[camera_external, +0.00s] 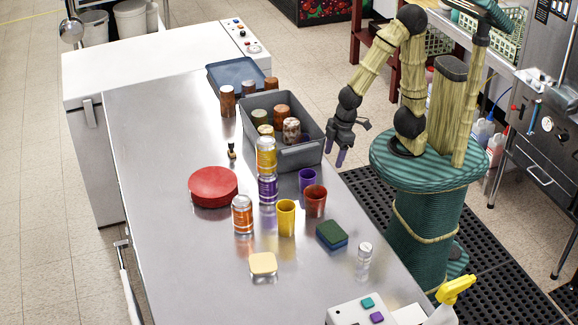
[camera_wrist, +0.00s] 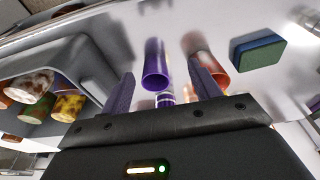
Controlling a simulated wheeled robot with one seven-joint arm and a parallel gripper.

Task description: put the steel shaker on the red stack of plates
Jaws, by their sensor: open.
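The steel shaker (camera_external: 364,262) stands upright near the right edge of the steel table in the external view, apart from other things. I cannot make it out in the wrist view. The red stack of plates (camera_external: 213,187) lies at the left of the table, with nothing on its top. My gripper (camera_external: 341,158) hangs open and empty beside the grey bin, at the table's right edge, well away from both the shaker and the plates. In the wrist view its two purple fingers (camera_wrist: 163,88) are spread, with a purple cup beyond them.
The grey bin (camera_external: 302,156) holds several containers. A purple cup (camera_external: 307,181), a red cup (camera_external: 315,200), a yellow cup (camera_external: 286,218) and stacked cans (camera_external: 267,188) stand mid-table. A green-blue sponge (camera_external: 332,236) lies near the shaker. The table's left foreground is clear.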

